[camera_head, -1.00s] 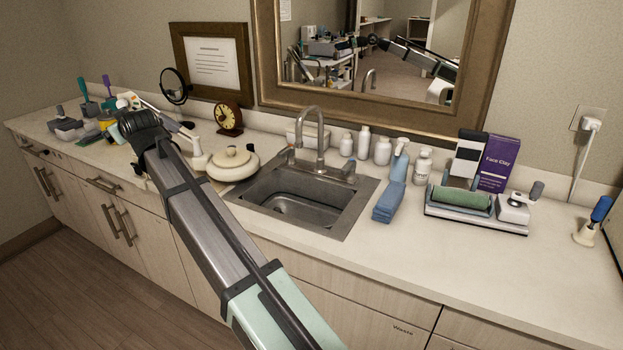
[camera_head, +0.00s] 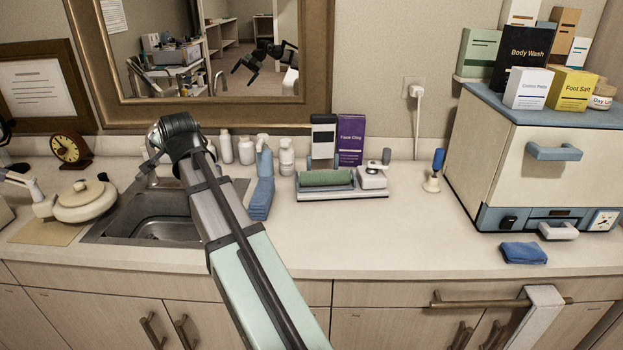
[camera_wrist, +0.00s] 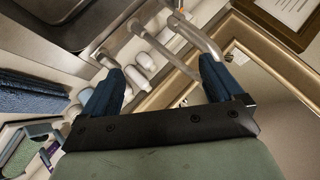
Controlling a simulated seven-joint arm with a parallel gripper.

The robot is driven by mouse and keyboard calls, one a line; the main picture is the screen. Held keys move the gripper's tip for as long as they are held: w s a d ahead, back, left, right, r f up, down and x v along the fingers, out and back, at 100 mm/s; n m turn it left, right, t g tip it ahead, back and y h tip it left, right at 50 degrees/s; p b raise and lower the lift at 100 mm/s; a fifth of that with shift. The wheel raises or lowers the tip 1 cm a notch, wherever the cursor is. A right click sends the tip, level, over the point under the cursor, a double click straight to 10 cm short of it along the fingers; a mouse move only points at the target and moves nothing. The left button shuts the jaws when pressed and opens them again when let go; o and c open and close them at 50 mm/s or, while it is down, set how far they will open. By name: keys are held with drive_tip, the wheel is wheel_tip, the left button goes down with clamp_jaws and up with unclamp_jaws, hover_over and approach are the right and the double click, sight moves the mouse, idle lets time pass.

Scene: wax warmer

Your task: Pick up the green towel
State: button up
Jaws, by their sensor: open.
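The green towel (camera_head: 326,177) is a rolled green cloth lying on a low grey tray (camera_head: 340,195) on the counter, right of the sink. Part of a green surface (camera_wrist: 17,155), likely this towel, shows at the lower left of the wrist view. My gripper (camera_wrist: 162,68) is open and empty, with its two dark blue fingers spread apart. In the head view the arm's end is above the sink, left of the towel and away from it; its fingers are hard to make out there.
The sink (camera_head: 99,233) and its faucet (camera_wrist: 198,38) are close to my gripper. A purple box (camera_head: 351,140) is behind the tray. A white cabinet (camera_head: 520,155) stands right. Counter in front of the tray is clear.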

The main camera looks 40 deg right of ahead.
drive_tip(key=s+d+f+m+g, duration=0.2)
drive_tip(key=d+m, duration=0.1)
drive_tip(key=d, duration=0.6)
drive_tip(key=s+d+f+m+g, duration=0.2)
drive_tip(key=d+f+m, duration=0.1)
drive_tip(key=d, duration=0.7)
drive_tip(key=s+d+f+m+g, duration=0.2)
drive_tip(key=s+d+m+g, duration=0.1)
drive_tip(key=d, duration=0.6)
drive_tip(key=m+g+y, duration=0.2)
drive_tip(key=m+g, duration=0.2)
drive_tip(key=m, duration=0.1)
hover_over(325, 171)
drive_tip(key=f, duration=0.3)
drive_tip(key=shift+w+a+f, duration=0.2)
drive_tip(key=shift+w+f, duration=0.05)
drive_tip(key=shift+w, duration=0.15)
drive_tip(key=shift+s+f, duration=0.1)
drive_tip(key=shift+f, duration=0.15)
drive_tip(key=shift+s+d+f, duration=0.15)
drive_tip(key=shift+f, duration=1.65)
drive_tip(key=shift+s+d+f, duration=0.15)
drive_tip(key=shift+f, duration=1.6)
drive_tip(key=c, duration=1.2)
drive_tip(key=shift+r, duration=0.1)
drive_tip(key=shift+r, duration=0.1)
